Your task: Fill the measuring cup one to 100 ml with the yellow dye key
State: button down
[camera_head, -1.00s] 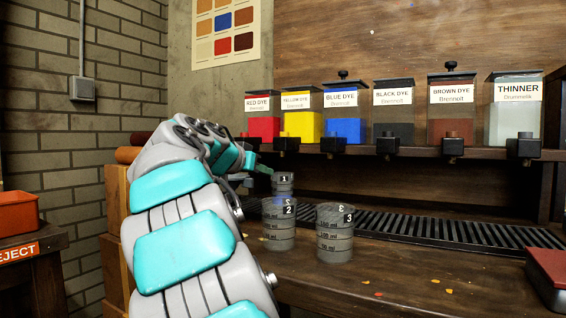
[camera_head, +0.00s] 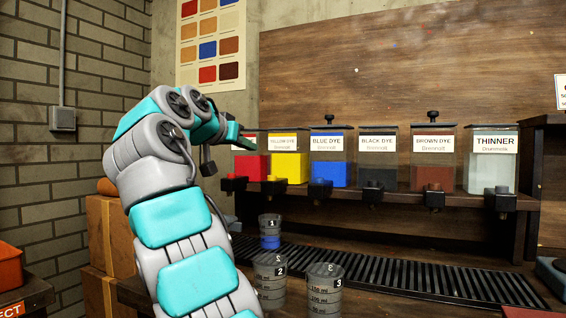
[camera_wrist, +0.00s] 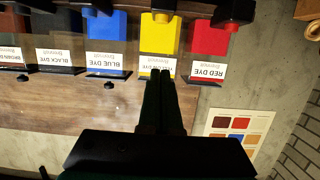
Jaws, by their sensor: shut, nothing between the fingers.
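My gripper (camera_wrist: 161,73) is shut and empty. In the wrist view, which is upside down, its tips overlap the label edge of the yellow dye container (camera_wrist: 160,34); I cannot tell if they touch. In the head view the yellow dye container (camera_head: 290,166) stands on the shelf between red and blue, and my arm's end is at its left, in front of the red one. A dark tap (camera_head: 273,187) is below it. Measuring cup one (camera_head: 270,226) stands below the shelf, behind cup two, with blue in its lower part. Its ml marks are too small to read.
Cup two (camera_head: 270,284) and cup three (camera_head: 324,290) stand in front of cup one. The red (camera_head: 252,167), blue (camera_head: 330,173), black (camera_head: 378,177), brown (camera_head: 432,178) and thinner (camera_head: 492,176) containers share the shelf. A dark grate (camera_head: 400,272) runs below.

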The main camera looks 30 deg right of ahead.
jog(key=shift+s+r, duration=0.1)
dwell(0.3)
jog(key=p, duration=0.2)
send_over(267, 181)
jog(key=f, duration=0.2)
jog(key=shift+s+f, duration=0.3)
jog(key=shift+s+f+b, duration=0.2)
jog(key=shift+b, duration=0.45)
jog(key=shift+f+b, duration=0.45)
jog(key=shift+f, duration=0.45)
jog(key=shift+w+a+f+b, duration=0.1)
jog(key=shift+a+f+b, duration=0.05)
jog(key=shift+f+b, duration=0.75)
